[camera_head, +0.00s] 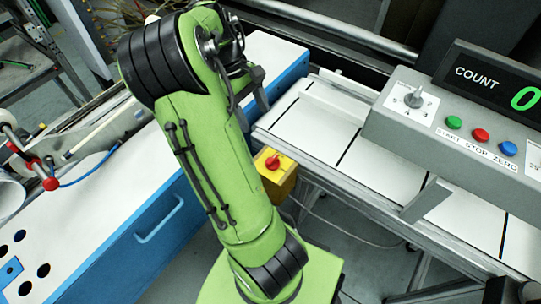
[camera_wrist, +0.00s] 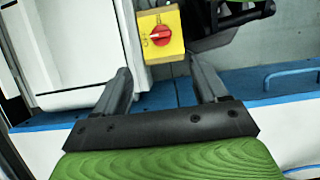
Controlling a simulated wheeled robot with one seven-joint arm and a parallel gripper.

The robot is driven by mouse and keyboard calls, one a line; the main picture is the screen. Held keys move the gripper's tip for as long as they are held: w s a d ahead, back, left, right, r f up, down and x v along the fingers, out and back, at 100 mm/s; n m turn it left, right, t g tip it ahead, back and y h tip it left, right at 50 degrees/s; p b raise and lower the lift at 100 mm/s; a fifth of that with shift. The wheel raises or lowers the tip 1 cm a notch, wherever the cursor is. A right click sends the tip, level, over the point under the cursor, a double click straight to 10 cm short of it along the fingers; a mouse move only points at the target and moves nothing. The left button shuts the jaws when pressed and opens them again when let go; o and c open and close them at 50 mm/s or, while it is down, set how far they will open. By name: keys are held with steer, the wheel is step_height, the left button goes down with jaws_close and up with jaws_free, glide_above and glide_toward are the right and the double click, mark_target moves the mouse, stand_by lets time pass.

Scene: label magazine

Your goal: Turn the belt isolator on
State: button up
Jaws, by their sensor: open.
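The belt isolator is a yellow box with a round red rotary knob (camera_wrist: 160,36), at the top centre of the wrist view. In the head view a yellow box with a red knob (camera_head: 272,163) sits low beside the end of the white belt table. My gripper (camera_wrist: 160,74) is open and empty. In the wrist view the isolator lies beyond the fingertips, roughly centred between them, with no contact visible. In the head view my arm partly hides the gripper.
A grey control box (camera_head: 455,130) with a dial, coloured buttons and a green count display stands on the belt table (camera_head: 312,130) at right. A blue and white cabinet (camera_head: 160,215) with a blue handle fills the left. Dark floor shows below the table.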

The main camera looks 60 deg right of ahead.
mark_target(272, 159)
steer(key=b+x, duration=0.5)
steer(key=x, duration=0.9)
steer(key=shift+f+b, duration=0.25)
steer(key=shift+b, duration=0.1)
steer(key=c, duration=1.1)
steer(key=shift+o, duration=0.2)
